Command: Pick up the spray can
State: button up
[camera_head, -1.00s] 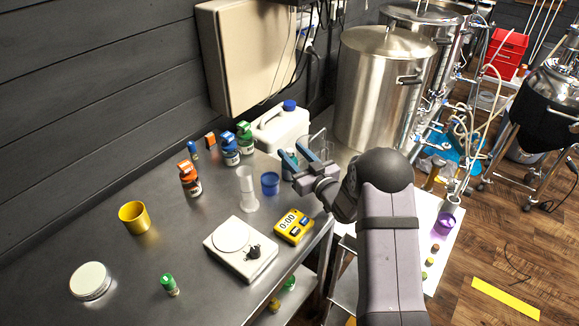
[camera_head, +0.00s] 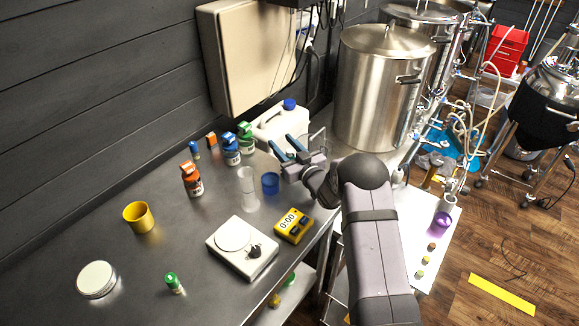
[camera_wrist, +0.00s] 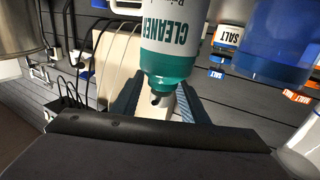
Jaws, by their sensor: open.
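In the wrist view a bottle or can labelled CLEANER (camera_wrist: 172,35), probably the spray can, has a white label and teal ends. It looks upside down in that picture, its dark nozzle end pointing at my gripper. My gripper (camera_wrist: 158,98) is open, with one blue finger on each side of the nozzle end. I cannot tell whether either finger touches it. In the head view my gripper (camera_head: 286,147) is over the back right of the steel bench, in front of the white jug. The can is not clearly visible there, probably hidden by the gripper.
A blue cup (camera_head: 270,184) and a clear cylinder (camera_head: 248,188) stand left of my gripper. The white jug (camera_head: 268,127) is close behind. A yellow timer (camera_head: 293,226) and white scale (camera_head: 242,249) are nearer the front. A steel kettle (camera_head: 378,95) stands to the right.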

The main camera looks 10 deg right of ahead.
grip_shut()
dwell(1.3)
